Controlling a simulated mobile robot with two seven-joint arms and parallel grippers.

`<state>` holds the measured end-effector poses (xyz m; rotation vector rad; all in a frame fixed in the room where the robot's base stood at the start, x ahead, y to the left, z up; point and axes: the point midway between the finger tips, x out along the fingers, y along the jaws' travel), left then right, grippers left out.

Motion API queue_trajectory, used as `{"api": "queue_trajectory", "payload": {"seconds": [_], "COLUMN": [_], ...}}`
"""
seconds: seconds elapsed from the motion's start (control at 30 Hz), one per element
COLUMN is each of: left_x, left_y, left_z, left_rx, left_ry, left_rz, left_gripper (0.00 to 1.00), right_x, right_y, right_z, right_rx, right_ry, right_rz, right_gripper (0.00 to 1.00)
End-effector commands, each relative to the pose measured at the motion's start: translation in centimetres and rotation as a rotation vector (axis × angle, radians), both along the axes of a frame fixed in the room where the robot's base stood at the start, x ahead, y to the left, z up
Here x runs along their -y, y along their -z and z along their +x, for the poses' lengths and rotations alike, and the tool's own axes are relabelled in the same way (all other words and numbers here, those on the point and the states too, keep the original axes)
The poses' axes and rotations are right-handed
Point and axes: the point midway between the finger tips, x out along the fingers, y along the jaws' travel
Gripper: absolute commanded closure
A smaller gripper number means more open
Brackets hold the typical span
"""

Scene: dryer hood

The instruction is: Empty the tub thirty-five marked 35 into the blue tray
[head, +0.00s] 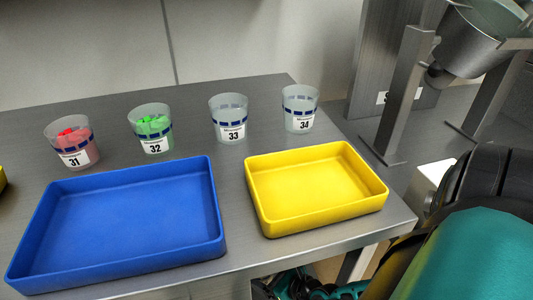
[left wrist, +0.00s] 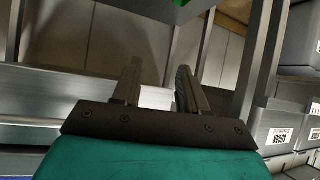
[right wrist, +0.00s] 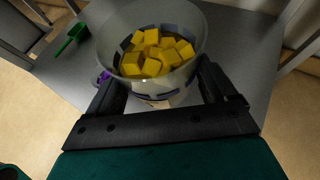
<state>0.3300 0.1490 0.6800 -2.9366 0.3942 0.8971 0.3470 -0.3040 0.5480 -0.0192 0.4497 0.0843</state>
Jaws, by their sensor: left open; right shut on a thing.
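The blue tray (head: 130,222) lies empty on the metal table in the head view. My right gripper (right wrist: 162,88) is shut on a clear tub (right wrist: 185,72) of yellow cubes (right wrist: 155,52) in the right wrist view. The tub looks upright. Its number cannot be read, so I cannot tell from the label that it is tub 35. My left gripper (left wrist: 157,72) is open, with nothing between its fingers in the left wrist view. I cannot make out either gripper clearly in the head view.
Tubs 31 (head: 72,148), 32 (head: 152,130), 33 (head: 229,118) and 34 (head: 299,108) stand behind the trays. An empty yellow tray (head: 315,187) is right of the blue one. A green scoop (right wrist: 72,38) lies near the held tub. Grey bins (left wrist: 285,125) are at right.

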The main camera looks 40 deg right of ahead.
Motion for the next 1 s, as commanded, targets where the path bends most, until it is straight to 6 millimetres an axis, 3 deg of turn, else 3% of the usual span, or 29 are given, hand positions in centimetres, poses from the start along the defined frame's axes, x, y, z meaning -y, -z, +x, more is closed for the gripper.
{"api": "queue_trajectory", "payload": {"seconds": [0.53,1.0], "left_x": [0.0,0.0], "left_y": [-5.1,-5.2], "left_z": [0.0,0.0], "left_rx": [0.0,0.0], "left_ry": [0.0,0.0], "left_rz": [0.0,0.0], "left_gripper": [0.57,0.57], "right_x": [0.0,0.0], "right_y": [-5.8,-6.1], "right_z": [0.0,0.1], "right_rx": [0.002,0.002], "right_ry": [0.001,0.001], "right_rz": [0.0,0.0], "right_gripper": [0.57,0.57]}}
